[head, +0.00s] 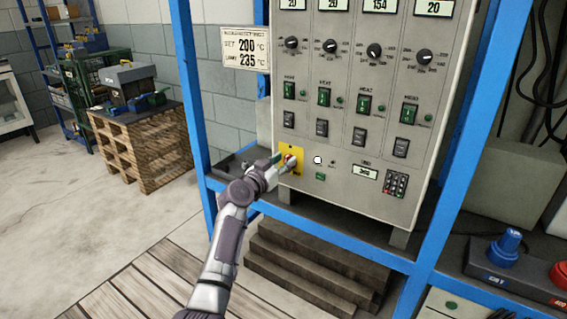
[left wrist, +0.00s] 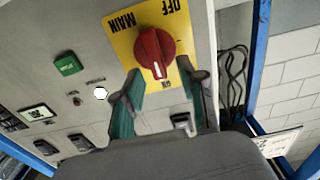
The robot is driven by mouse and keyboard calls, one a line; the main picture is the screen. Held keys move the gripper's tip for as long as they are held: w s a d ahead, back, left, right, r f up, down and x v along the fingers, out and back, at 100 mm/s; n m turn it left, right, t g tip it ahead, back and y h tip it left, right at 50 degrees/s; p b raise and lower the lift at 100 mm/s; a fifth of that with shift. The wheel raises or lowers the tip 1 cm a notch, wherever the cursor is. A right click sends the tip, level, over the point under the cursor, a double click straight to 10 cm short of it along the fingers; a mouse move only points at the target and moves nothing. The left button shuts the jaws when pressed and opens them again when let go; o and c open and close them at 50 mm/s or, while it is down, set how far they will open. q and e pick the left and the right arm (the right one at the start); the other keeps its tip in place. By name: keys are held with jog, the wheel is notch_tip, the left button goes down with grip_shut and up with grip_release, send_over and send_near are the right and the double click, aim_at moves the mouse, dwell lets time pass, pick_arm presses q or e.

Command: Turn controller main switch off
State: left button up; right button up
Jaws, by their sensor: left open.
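The main switch is a red round knob (left wrist: 153,48) on a yellow plate (left wrist: 124,46) marked MAIN and OFF, seen turned about in the left wrist view. Its white pointer mark faces away from the OFF lettering, toward the small lettering at the opposite edge. The yellow plate (head: 299,151) is at the lower left of the grey controller (head: 342,175) in the head view, where my gripper hides much of the knob. My left gripper (head: 281,160) is open at the switch. Its fingers (left wrist: 160,78) are spread either side of the knob's lower edge; contact cannot be told. My right gripper is out of view.
A blue frame (head: 195,110) surrounds the controller. A green button (head: 320,177), a white round part (head: 317,160) and a keypad (head: 396,184) sit right of the switch. Several rocker switches and dials are above. A pallet (head: 145,145) stands at left.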

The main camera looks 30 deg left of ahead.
pick_arm(q)
jog(key=shift+w, duration=0.2)
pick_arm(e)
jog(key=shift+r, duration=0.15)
pick_arm(q)
grip_shut()
jog(key=shift+n, duration=0.4)
jog(key=shift+a+f+n+p, duration=0.35)
jog(key=shift+n+p, duration=0.05)
jog(key=shift+n, duration=2.45)
jog(key=shift+a+f+n+p, duration=0.3)
jog(key=shift+n+p, duration=0.15)
jog(key=shift+n, duration=2.45)
jog(key=shift+a+f+n+p, duration=0.35)
jog(key=shift+n+p, duration=0.05)
jog(key=shift+n, duration=2.45)
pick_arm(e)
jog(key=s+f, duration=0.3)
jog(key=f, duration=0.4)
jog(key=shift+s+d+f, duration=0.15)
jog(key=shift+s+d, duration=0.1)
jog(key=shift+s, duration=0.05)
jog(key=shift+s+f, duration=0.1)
